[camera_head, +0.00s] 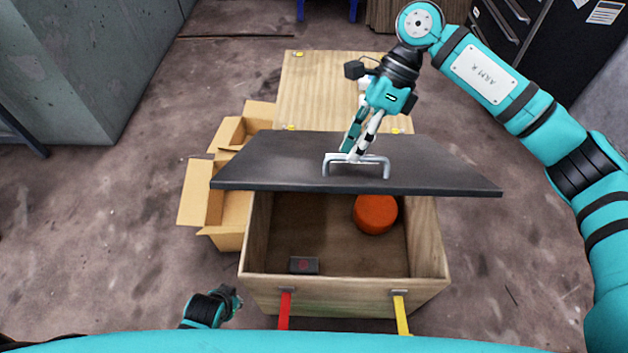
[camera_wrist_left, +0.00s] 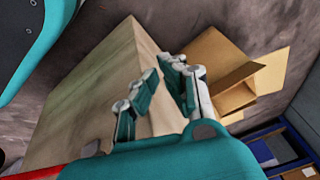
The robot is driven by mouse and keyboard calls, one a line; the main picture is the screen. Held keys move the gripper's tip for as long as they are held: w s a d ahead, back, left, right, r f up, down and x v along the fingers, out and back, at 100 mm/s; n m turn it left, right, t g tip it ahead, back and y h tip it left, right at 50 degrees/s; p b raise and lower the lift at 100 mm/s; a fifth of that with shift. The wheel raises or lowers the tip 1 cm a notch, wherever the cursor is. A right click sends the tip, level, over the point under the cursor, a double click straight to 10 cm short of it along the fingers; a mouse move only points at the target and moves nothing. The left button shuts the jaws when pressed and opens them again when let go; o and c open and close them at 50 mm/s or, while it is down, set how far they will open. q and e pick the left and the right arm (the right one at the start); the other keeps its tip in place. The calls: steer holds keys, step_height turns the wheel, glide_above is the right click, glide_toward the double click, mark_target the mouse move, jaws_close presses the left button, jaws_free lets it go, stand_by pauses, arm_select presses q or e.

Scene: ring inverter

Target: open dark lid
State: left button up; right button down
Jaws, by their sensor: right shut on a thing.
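The dark lid (camera_head: 270,165) is a flat grey-black panel with a metal handle (camera_head: 375,160), seen in the head view. It is raised and tilted at the back of the open wooden box (camera_head: 345,290). My right gripper (camera_head: 354,152) is shut on the lid's handle. My left gripper (camera_head: 232,300) is low at the front left of the box, away from the lid. In the left wrist view my left gripper (camera_wrist_left: 160,95) has its fingers apart with nothing between them, beside the box's wooden side (camera_wrist_left: 85,105).
Inside the box lie an orange-red round object (camera_head: 375,213) and a small dark block (camera_head: 304,265). A red strap (camera_head: 284,310) and a yellow strap (camera_head: 402,315) hang at the front. A cardboard box (camera_head: 222,210) stands at left. A light wooden panel (camera_head: 315,85) lies behind.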

arm_select(q)
steer(key=w+a+m+t, duration=0.2)
steer(key=w+a, duration=0.1)
steer(key=w+a+r+m+t, duration=0.1)
steer(key=w, duration=0.1)
steer(key=shift+w+a+m, duration=0.2)
steer(key=shift+m, duration=0.2)
jaws_close()
arm_select(e)
steer(key=shift+w+d+f, duration=0.1)
steer(key=shift+w+f, duration=0.15)
arm_select(q)
steer(key=w+a+r+m+t+h, duration=0.1)
steer(key=w+a+r+m+t, duration=0.3)
steer(key=w+r+m+t, duration=0.4)
steer(key=m+g+h, duration=0.3)
steer(key=m+h, duration=1.8)
steer(key=m, duration=0.3)
glide_toward(314, 192)
steer(key=w+d+r, duration=0.1)
steer(key=w+d, duration=0.1)
steer(key=d, duration=0.1)
steer(key=shift+w+d+r, duration=0.2)
steer(key=shift+d+r, duration=0.05)
steer(key=shift+r, duration=0.25)
